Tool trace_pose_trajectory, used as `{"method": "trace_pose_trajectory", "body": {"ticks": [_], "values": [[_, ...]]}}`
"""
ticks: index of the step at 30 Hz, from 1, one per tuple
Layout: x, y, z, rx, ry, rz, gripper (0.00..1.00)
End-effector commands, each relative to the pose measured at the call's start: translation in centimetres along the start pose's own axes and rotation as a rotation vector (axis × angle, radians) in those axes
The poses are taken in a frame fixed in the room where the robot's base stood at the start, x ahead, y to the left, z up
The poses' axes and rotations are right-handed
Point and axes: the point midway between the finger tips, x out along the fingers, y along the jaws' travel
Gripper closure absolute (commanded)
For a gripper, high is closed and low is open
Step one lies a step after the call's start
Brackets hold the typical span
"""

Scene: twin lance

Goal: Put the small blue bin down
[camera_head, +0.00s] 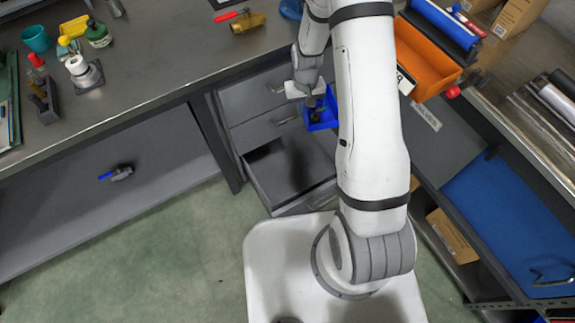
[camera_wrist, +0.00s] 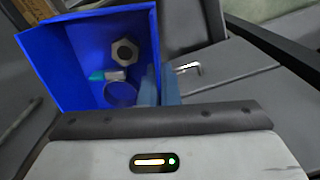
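The small blue bin (camera_head: 322,115) hangs in the air in front of the drawer cabinet, above the open drawer (camera_head: 262,180). My gripper (camera_head: 313,99) is at its upper edge. In the wrist view the small blue bin (camera_wrist: 75,62) fills the upper left, and my gripper's fingers (camera_wrist: 158,88) are closed on its right wall, one on each side. Inside the bin lie a grey hex nut (camera_wrist: 125,52), a small teal and white piece and a round blue thing. The bin looks tilted in the wrist view.
The workbench (camera_head: 150,83) at left holds cups, bottles and a grey block. A brass valve (camera_head: 248,22) lies near the back. An orange bin (camera_head: 425,62) sits on the right bench. A blue-handled tool (camera_head: 117,173) lies on the lower shelf. The green floor is clear.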

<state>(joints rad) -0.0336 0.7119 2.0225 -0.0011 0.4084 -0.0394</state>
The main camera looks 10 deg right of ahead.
Motion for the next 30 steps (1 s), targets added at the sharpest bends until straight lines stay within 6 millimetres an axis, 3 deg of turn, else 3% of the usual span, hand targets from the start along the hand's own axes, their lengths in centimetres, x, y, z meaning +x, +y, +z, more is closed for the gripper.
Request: {"method": "trace_pose_trajectory", "body": {"ticks": [1,3,24,30], "values": [[3.6,-0.2,-0.2,-0.016,-0.002,0.0,1.0],[6.4,-0.5,-0.4,-0.036,-0.003,0.0,1.0],[35.3,-2.8,-1.1,-0.239,-0.001,0.001,1.0],[41.7,-3.3,-0.7,-0.288,-0.001,0.0,1.0]]}}
